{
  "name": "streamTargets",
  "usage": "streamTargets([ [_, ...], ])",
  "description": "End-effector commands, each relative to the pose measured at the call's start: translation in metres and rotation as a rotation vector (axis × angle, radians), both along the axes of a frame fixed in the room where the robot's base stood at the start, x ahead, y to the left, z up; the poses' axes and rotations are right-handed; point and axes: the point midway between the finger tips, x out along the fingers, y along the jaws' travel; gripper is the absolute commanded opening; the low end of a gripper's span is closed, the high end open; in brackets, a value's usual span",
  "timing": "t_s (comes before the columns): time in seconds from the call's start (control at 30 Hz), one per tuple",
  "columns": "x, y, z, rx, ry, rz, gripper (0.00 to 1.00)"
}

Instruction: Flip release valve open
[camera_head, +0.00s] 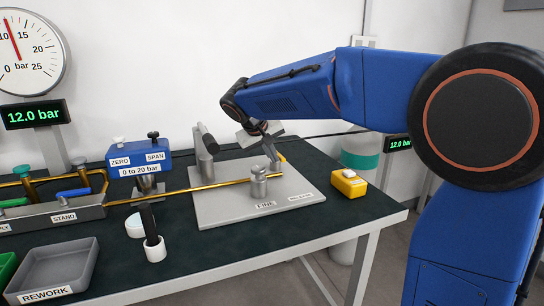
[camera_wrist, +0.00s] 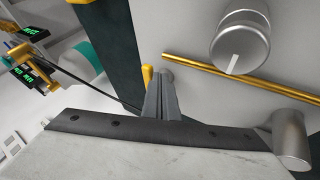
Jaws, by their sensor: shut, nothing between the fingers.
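The release valve's yellow lever (camera_head: 282,157) shows beside my fingers at the right of the grey plate (camera_head: 225,212). In the wrist view a short yellow piece of the lever (camera_wrist: 147,76) shows just past my fingertips; the rest of the valve is hidden behind them. My gripper (camera_head: 272,160) is shut and empty, low over the plate; its closed fingers (camera_wrist: 162,92) show in the wrist view. I cannot tell whether they touch the lever. The RELEASE label (camera_head: 300,197) is on the plate's front right.
The FINE knob (camera_head: 259,185) and brass pipe (camera_head: 225,184) are close to my gripper. A grey cylinder with a dark handle (camera_head: 206,145) stands at the plate's back left. A yellow box (camera_head: 348,183) sits right of the plate. The gauge display (camera_head: 34,115) reads 12.0 bar.

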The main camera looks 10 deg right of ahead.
Motion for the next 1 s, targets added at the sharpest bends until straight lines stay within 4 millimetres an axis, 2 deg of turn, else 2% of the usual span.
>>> streamTargets([
  [0.47,-0.003,-0.009,0.000,0.000,-0.001,0.106,0.00],
  [1.0,-0.005,-0.033,0.000,0.000,-0.001,0.401,0.00],
])
